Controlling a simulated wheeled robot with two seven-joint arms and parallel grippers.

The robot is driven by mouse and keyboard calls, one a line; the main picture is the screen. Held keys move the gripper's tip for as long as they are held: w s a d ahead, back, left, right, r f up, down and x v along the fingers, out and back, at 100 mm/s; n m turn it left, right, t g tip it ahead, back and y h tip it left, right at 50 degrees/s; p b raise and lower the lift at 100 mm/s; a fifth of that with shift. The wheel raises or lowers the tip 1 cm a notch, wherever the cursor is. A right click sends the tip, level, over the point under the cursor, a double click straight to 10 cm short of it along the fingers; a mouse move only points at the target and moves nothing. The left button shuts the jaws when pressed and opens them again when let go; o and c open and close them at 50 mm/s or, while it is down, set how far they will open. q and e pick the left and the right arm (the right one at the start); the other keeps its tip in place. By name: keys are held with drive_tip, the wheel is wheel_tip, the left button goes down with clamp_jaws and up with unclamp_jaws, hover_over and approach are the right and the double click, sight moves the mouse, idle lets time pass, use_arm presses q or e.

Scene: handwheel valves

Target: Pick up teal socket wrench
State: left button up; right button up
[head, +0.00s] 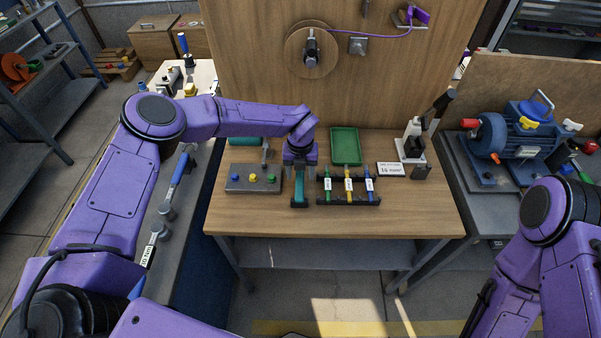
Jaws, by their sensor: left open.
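The teal socket wrench (299,190) lies lengthwise on the wooden workbench, beside the left end of a dark rack. Its far part is hidden under my left gripper. My left gripper (300,178) points down over the wrench, with its open fingers at the handle. I cannot tell whether they touch it. My right arm shows at the right edge, but its gripper is out of view.
The rack (348,199) right of the wrench holds green, yellow and blue-handled tools. A grey button box (253,179) stands close on the left. Behind are a green tray (345,147) and a tall wooden panel (400,75). The bench front is clear.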

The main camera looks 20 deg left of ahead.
use_arm(q)
drive_tip(key=shift+s+r, duration=0.2)
drive_tip(key=shift+s, duration=0.1)
drive_tip(key=shift+c, duration=0.6)
clamp_jaws()
drive_tip(key=shift+w, duration=0.1)
